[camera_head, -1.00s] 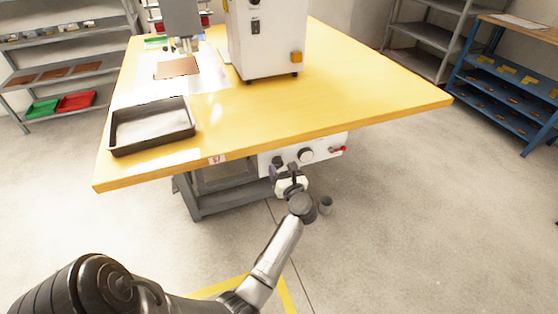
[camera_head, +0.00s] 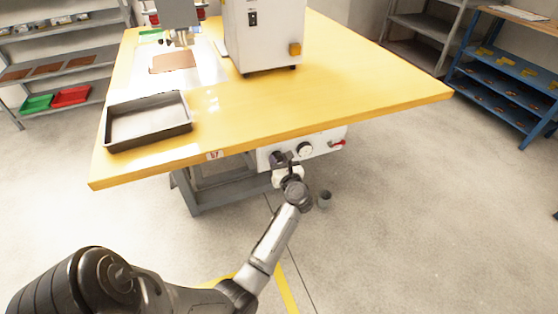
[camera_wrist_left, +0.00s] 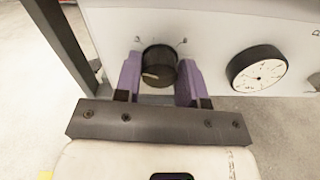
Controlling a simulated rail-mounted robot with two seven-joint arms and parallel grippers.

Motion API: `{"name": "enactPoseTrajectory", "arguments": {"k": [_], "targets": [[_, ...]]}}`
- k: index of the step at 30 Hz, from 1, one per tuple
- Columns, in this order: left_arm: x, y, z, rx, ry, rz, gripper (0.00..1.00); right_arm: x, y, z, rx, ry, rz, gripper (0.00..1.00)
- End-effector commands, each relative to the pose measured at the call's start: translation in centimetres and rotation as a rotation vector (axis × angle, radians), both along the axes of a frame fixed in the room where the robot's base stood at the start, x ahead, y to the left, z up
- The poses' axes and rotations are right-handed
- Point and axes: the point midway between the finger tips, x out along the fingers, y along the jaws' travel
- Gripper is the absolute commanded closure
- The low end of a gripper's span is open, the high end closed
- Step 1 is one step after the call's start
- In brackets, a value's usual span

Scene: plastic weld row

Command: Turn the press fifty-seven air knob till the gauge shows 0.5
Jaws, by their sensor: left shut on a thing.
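The dark round air knob (camera_wrist_left: 159,64) is on a white panel (camera_wrist_left: 205,30) under the table's front edge; its pale mark points left in the left wrist view. In the head view the knob (camera_head: 276,157) is partly covered by my left gripper (camera_head: 284,163). The left gripper's purple fingers (camera_wrist_left: 160,76) sit on both sides of the knob and are shut on it. The white-faced gauge (camera_wrist_left: 257,73) is to the right of the knob, and also shows in the head view (camera_head: 305,149). Its reading is too small to tell. My right gripper is not in view.
A red-tipped lever (camera_head: 339,142) sticks out right of the gauge. The table (camera_head: 370,95) carries a grey tray (camera_head: 150,140) and a white machine (camera_head: 265,40). A "57" label (camera_head: 214,155) is on its edge.

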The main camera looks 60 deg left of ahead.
Motion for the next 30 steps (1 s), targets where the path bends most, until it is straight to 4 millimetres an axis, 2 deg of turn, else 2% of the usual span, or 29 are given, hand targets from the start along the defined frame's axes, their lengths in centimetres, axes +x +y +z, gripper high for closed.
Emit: {"name": "enactPoseTrajectory", "arguments": {"k": [1,5,14,20,30], "targets": [[0.0,0.0,0.0,0.000,0.000,0.001,0.74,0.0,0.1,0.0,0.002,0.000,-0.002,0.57],[0.0,0.0,0.0,0.000,0.000,0.001,0.86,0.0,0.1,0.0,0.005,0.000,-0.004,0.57],[0.0,0.0,0.4,0.007,0.052,0.000,0.86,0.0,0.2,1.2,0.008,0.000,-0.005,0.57],[0.1,0.0,0.6,0.026,0.185,0.000,0.86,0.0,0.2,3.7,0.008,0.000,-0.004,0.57],[0.1,-0.1,0.6,0.078,0.501,-0.001,0.86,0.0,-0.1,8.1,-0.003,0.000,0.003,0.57]]}}
